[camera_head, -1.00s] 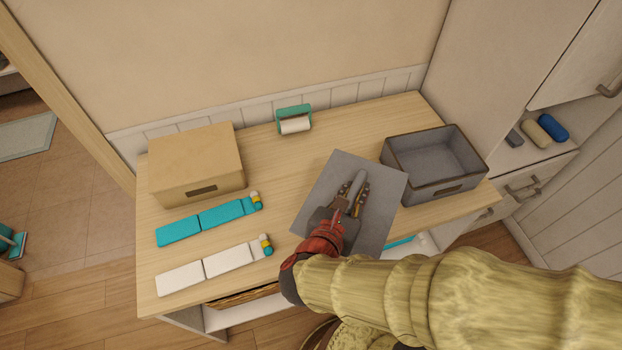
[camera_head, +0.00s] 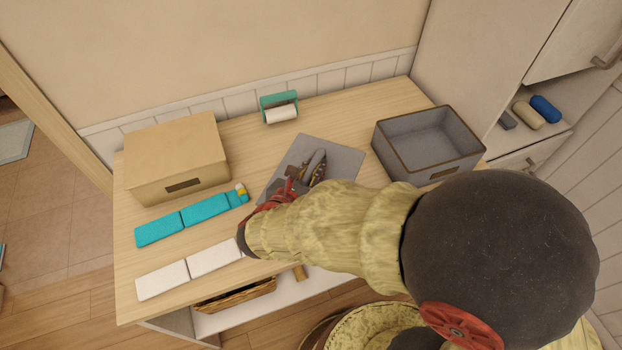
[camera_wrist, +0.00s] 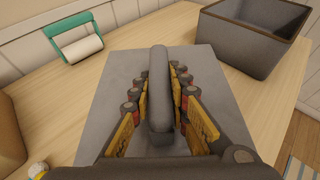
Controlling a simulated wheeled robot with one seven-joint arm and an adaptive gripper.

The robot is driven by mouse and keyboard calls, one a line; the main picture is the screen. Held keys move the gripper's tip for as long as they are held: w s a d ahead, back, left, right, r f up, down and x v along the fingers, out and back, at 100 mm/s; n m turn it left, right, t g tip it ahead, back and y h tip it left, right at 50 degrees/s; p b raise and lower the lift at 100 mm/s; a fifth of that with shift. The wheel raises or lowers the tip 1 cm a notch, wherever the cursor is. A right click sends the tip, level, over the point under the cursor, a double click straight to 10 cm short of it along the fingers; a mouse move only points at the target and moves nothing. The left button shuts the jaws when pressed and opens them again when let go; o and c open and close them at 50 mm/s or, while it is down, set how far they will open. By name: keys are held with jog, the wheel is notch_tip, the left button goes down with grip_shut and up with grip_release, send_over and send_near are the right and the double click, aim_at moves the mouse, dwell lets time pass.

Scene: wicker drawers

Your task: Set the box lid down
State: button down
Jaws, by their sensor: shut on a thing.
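The grey box lid (camera_head: 342,159) is a flat square plate with a raised bar handle. It is over the middle of the wooden table top, left of the open grey box. My gripper (camera_head: 315,170) is shut on the handle, with a finger on each side of it, as the wrist view also shows for the lid (camera_wrist: 206,75) and my gripper (camera_wrist: 160,95). The lid looks close to the table top and roughly level; I cannot tell whether it touches. My arm hides its near part in the head view. The open grey box (camera_head: 405,165) stands empty at the right.
A closed tan box (camera_head: 175,150) stands at the left. Turquoise blocks (camera_head: 206,210) and white blocks (camera_head: 163,280) lie in rows before it. A green holder with a white roll (camera_head: 280,107) stands at the back. Bare table top (camera_head: 345,112) shows behind the lid.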

jog(key=shift+w+a+f, duration=0.15)
jog(key=shift+w+f, duration=0.15)
jog(key=shift+f, duration=0.1)
notch_tip(320, 180, down, 3)
jog(key=b, duration=0.2)
jog(key=shift+w+a+f+b, duration=0.1)
jog(key=shift+w+f+b, duration=0.1)
jog(key=shift+b, duration=0.15)
jog(key=c, duration=1.7)
grip_release()
